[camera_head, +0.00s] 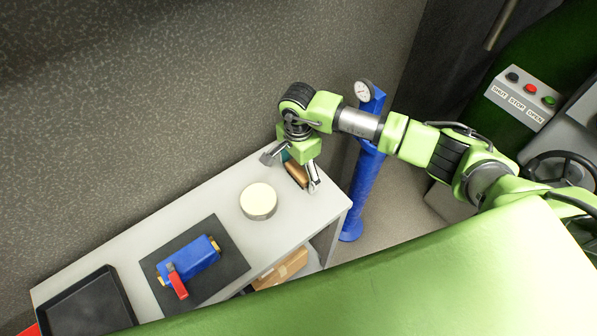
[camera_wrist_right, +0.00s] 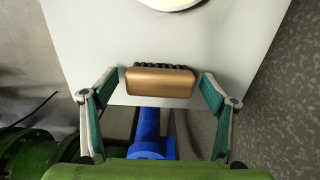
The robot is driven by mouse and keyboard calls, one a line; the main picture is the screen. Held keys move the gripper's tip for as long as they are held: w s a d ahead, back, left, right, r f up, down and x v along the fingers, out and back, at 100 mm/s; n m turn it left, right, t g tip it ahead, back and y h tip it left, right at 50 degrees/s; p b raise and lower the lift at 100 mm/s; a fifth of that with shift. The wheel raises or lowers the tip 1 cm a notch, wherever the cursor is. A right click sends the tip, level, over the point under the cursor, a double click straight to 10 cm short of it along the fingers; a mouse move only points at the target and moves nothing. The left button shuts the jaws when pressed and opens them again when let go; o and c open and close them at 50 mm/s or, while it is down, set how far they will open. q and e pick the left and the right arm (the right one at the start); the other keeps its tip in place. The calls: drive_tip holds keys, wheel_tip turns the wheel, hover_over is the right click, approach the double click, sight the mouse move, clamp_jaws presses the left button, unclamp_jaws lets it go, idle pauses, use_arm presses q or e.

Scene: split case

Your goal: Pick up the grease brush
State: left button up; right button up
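The grease brush (camera_head: 297,173) is a brown wooden block near the right end of the grey-white bench. In the right wrist view the brush (camera_wrist_right: 160,84) shows its smooth brown back, with dark bristles along its far edge. My right gripper (camera_head: 290,175) is open above the bench end, one finger on either side of the brush. In the right wrist view the fingers of the gripper (camera_wrist_right: 155,100) stand apart from the brush, with a gap on both sides. My left gripper is not in view.
A round cream-topped tin (camera_head: 258,201) stands just left of the brush. Further left are a blue valve with red handle (camera_head: 190,262) on a dark mat (camera_head: 233,262) and a black tray (camera_head: 85,305). A blue post with a gauge (camera_head: 363,180) stands beyond the bench's right end.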

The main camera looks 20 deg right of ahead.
drive_tip(key=c, duration=1.1)
drive_tip(key=shift+r+b, duration=0.4)
drive_tip(key=shift+r, duration=0.05)
drive_tip(key=s+a+r+b, duration=0.2)
drive_tip(key=s+r, duration=0.1)
drive_tip(key=r, duration=0.1)
drive_tip(key=s+a+r+b, duration=0.1)
drive_tip(key=s+a+r, duration=0.2)
drive_tip(key=s+r, duration=0.1)
drive_tip(key=s+a+r+b, duration=0.2)
drive_tip(key=s+a+r, duration=0.1)
drive_tip(key=s+r, duration=0.1)
drive_tip(key=shift+s+a+r+b, duration=0.1)
drive_tip(key=shift+s+b, duration=0.1)
drive_tip(key=shift+b, duration=0.15)
drive_tip(key=o, duration=0.5)
drive_tip(key=c, duration=0.4)
